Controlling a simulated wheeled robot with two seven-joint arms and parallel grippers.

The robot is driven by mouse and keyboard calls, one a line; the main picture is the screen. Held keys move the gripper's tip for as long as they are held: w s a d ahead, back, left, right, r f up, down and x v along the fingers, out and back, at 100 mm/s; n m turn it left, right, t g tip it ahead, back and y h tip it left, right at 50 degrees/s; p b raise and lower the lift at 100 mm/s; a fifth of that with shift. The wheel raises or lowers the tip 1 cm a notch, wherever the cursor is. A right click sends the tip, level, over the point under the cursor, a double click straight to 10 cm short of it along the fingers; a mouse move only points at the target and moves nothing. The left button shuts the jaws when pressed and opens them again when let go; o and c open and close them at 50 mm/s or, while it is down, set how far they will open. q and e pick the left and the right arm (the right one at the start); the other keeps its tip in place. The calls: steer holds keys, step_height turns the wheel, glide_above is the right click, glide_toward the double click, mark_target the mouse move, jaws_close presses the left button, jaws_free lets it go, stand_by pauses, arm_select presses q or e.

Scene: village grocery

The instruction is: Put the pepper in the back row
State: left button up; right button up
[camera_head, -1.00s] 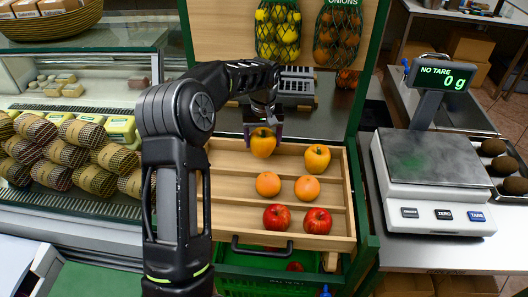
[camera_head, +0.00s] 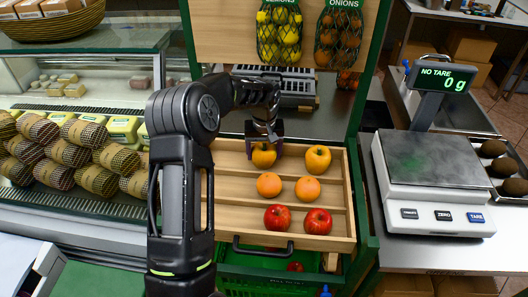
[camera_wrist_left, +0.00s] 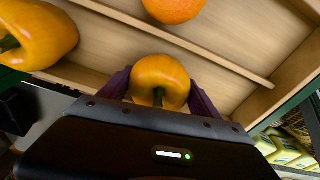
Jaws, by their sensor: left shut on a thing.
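A yellow-orange pepper (camera_head: 263,155) is between the fingers of my left gripper (camera_head: 264,141) at the back row of the wooden tray (camera_head: 225,218). The left wrist view shows the same pepper (camera_wrist_left: 160,80) with a purple finger on each side of it, stem toward the gripper. Whether its underside touches the tray floor is hidden. A second yellow pepper (camera_head: 318,158) sits to its right in the same back row. My right gripper is not in view.
Thin wooden dividers separate the rows. A scale (camera_head: 430,170) stands right of the tray. Lemon and onion nets (camera_head: 279,35) hang behind.

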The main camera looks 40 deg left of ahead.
arm_select(q)
steer(key=o, duration=1.4)
steer(key=shift+f, duration=0.1)
steer(key=r, duration=0.8)
steer(key=s+d+r+b, duration=0.1)
steer(key=r, duration=0.3)
steer(key=shift+r, duration=0.1)
